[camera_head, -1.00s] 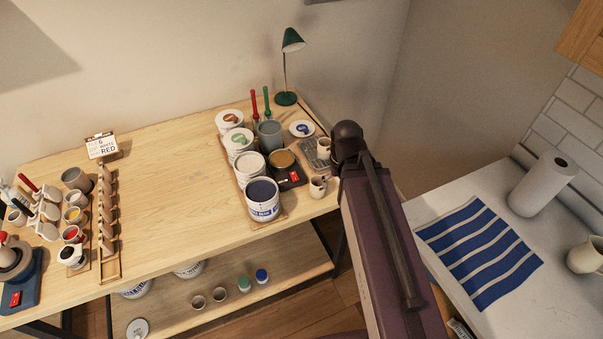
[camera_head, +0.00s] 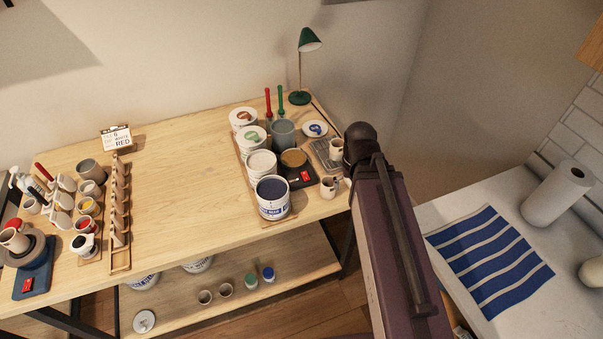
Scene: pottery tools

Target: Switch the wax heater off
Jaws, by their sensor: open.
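The wax heater (camera_head: 303,179) is a small dark unit with a red switch (camera_head: 305,176) on its front, on the right part of the wooden table. A pot of brown wax (camera_head: 294,158) sits on it. The switch's position is too small to read. My arm (camera_head: 385,230) reaches up from the bottom right, its dark rounded joint just right of the heater's group of things. My gripper is not visible in this view.
A large tub of dark blue (camera_head: 272,195) stands front left of the heater, white tubs (camera_head: 261,164) behind it. A mug (camera_head: 329,187) stands close to its right. A blue turntable unit with another red switch (camera_head: 28,284) is far left. The table's middle is clear.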

